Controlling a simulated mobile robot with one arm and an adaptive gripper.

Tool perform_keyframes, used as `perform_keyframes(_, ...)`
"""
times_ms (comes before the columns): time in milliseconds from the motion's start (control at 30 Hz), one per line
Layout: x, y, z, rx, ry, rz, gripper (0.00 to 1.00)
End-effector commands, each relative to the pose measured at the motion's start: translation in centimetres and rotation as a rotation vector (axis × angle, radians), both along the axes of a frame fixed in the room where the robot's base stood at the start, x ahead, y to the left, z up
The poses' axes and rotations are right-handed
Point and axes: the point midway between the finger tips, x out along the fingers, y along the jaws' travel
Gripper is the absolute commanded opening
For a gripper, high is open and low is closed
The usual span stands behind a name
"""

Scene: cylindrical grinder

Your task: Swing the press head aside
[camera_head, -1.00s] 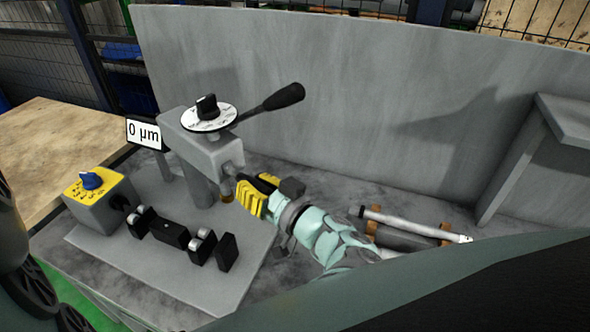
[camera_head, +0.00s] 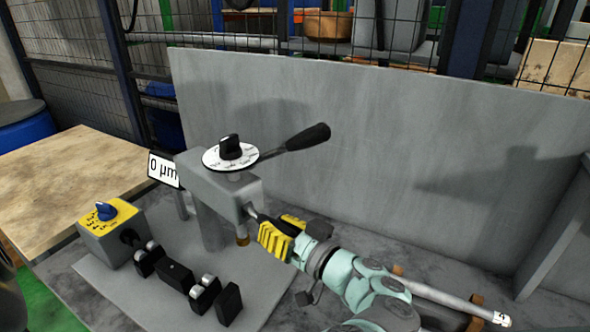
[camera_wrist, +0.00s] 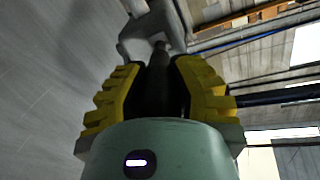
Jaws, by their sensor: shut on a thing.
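The press head (camera_head: 218,184) is a grey block on an upright post over the grey base plate. A round white dial with a black knob (camera_head: 230,150) sits on top, and a black-gripped lever (camera_head: 297,141) points right. A short rod (camera_head: 251,211) sticks out of the head's right end, with a brass-coloured tip below that end. My gripper (camera_head: 277,236) has yellow ribbed fingers closed around the rod. In the wrist view, my gripper (camera_wrist: 160,85) holds the dark rod (camera_wrist: 160,62) between its fingers, and part of the grey head shows beyond.
A yellow-topped box with a blue knob (camera_head: 105,218) and black roller supports (camera_head: 178,276) stand left and front of the head. A sign reading 0 µm (camera_head: 163,171) is behind. A grey wall (camera_head: 400,150) closes the back. A white-ended rod (camera_head: 460,300) lies at right.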

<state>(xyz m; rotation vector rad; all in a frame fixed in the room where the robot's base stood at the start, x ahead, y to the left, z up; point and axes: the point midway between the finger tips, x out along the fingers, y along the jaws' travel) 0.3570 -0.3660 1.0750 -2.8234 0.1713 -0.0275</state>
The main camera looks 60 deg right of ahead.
Motion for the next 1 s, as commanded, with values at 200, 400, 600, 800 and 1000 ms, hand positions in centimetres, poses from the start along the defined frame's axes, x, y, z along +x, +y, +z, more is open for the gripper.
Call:
perform_keyframes(200,0.14,0.16,-0.23,0.003,0.004,0.007,0.36)
perform_keyframes(400,0.09,0.11,-0.12,0.001,0.001,0.005,0.57)
perform_keyframes(600,0.08,0.09,-0.05,0.000,0.001,0.003,0.58)
perform_keyframes(800,0.07,0.08,-0.02,0.000,0.000,0.003,0.58)
perform_keyframes(1000,0.23,0.20,0.06,0.000,0.000,0.003,0.58)
